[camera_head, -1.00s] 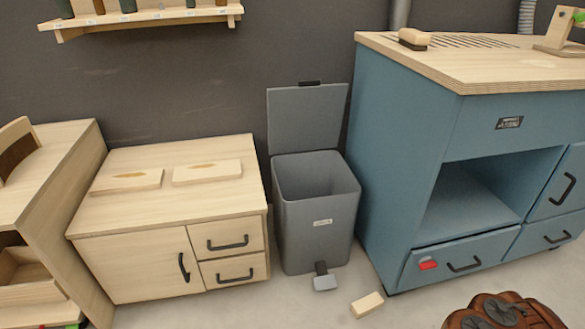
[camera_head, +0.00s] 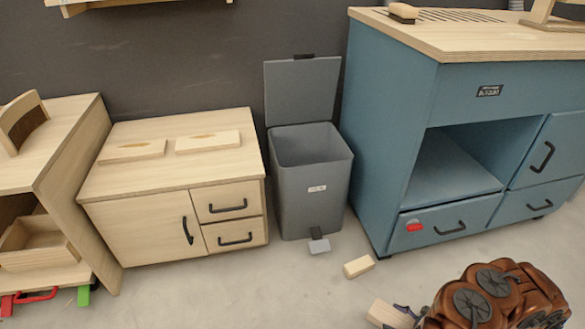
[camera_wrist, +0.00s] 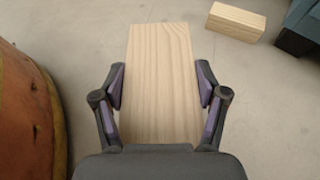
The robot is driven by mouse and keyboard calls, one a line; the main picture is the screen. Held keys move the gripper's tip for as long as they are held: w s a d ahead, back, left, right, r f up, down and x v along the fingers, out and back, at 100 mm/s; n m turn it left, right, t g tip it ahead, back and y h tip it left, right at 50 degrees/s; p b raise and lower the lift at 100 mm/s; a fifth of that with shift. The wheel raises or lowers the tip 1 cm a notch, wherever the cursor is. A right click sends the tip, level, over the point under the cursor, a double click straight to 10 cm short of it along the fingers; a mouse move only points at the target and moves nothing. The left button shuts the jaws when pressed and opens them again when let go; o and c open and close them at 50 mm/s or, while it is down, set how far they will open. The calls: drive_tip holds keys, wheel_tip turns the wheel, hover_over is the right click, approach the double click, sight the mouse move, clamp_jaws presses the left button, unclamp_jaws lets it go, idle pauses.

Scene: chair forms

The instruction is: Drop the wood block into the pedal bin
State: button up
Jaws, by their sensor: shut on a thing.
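My gripper (camera_wrist: 160,95) is shut on a pale wood block (camera_wrist: 160,75), its purple-padded fingers pressing the two long sides. In the head view the held block (camera_head: 381,312) shows at the bottom edge, partly cut off, beside the dark gripper fingers (camera_head: 405,312). A second pale wood block (camera_head: 359,266) lies on the floor in front of the bin; it also shows at the top right of the wrist view (camera_wrist: 236,21). The grey pedal bin (camera_head: 311,195) stands between the cabinets with its lid (camera_head: 302,90) raised. The bin's visible inside looks empty; its bottom is hidden.
A low wooden cabinet (camera_head: 150,215) stands left of the bin, with two flat boxes on top. A blue workbench (camera_head: 385,130) with an open shelf stands to its right. A wooden shelf unit (camera_head: 75,150) is at far left. The floor (camera_head: 230,290) in front is mostly clear.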

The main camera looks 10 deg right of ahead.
drive_tip(key=w+r, duration=1)
drive_tip(key=w+a+r+p, duration=0.1)
drive_tip(key=w+a+r, duration=0.3)
drive_tip(key=r, duration=0.5)
drive_tip(key=w+a+r+n+g+y, duration=0.1)
drive_tip(key=w+a+r, duration=0.25)
drive_tip(key=r, duration=0.45)
drive_tip(key=w+a+r+p, duration=0.1)
drive_tip(key=w+a+r, duration=0.35)
drive_tip(key=r, duration=0.45)
drive_tip(key=w+a+r, duration=0.1)
drive_tip(key=a+r, duration=0.3)
drive_tip(key=r, duration=0.4)
drive_tip(key=a+r, duration=0.5)
drive_tip(key=r, duration=0.2)
wheel_tip(320, 180, up, 30)
drive_tip(key=p, duration=3.8)
drive_tip(key=shift+d+f+n+p, duration=0.2)
drive_tip(key=shift+d+n+p, duration=0.1)
drive_tip(key=shift+d+p, duration=0.1)
